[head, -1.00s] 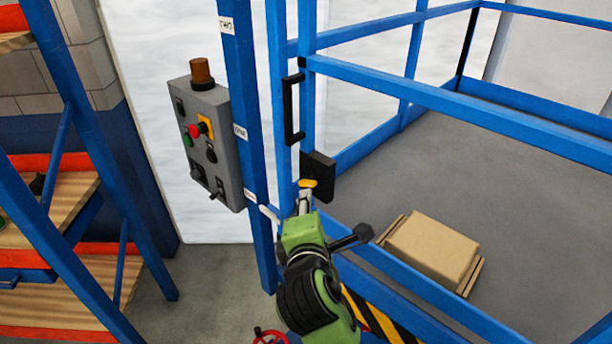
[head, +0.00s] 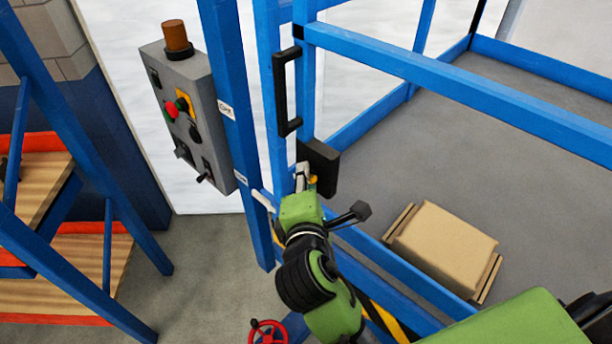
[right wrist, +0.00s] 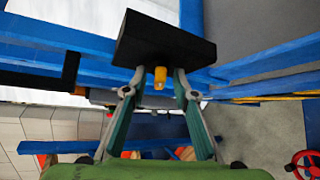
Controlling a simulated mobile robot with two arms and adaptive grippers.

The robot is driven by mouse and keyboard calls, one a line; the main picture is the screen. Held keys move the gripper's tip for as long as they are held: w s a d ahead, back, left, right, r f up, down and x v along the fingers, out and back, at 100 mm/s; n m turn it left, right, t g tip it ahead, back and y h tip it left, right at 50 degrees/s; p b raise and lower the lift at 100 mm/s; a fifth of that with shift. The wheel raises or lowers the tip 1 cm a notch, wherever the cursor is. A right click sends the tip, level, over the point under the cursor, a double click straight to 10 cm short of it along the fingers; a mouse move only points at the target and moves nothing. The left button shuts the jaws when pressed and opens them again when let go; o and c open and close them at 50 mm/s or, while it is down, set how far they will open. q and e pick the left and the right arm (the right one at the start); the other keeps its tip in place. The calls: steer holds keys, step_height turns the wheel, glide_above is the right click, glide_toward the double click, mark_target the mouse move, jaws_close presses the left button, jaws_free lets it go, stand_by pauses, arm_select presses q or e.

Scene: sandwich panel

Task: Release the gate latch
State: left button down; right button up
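The gate latch is a black box (head: 320,166) on the blue gate frame, below a black pull handle (head: 287,92). A small yellow lever (head: 313,180) sticks out of the box and is partly behind my gripper in the head view. In the right wrist view, the black box (right wrist: 165,42) is straight ahead, with the yellow lever (right wrist: 160,77) pointing at me. My right gripper (right wrist: 158,86) is open, its fingers on either side of the lever with visible gaps. It also shows in the head view (head: 303,178). My left gripper is out of view.
A grey control box (head: 188,112) with buttons and an amber lamp hangs left of the blue post (head: 232,95). A wooden shelf rack (head: 85,262) stands at far left. A cardboard box (head: 443,247) lies inside the enclosure. A red handwheel (head: 266,333) is low down.

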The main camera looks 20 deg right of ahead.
steer(key=shift+s, duration=0.1)
jaws_close()
steer(key=m+t+b, duration=0.1)
steer(key=b, duration=0.3)
steer(key=m+t+b, duration=0.2)
steer(key=b, duration=0.2)
steer(key=shift+s+f+t+b, duration=0.1)
steer(key=shift+f+t+b, duration=0.1)
steer(key=shift+t+b, duration=0.15)
steer(key=shift+r, duration=0.1)
jaws_free()
steer(key=shift+w, duration=0.2)
steer(key=shift+s, duration=0.1)
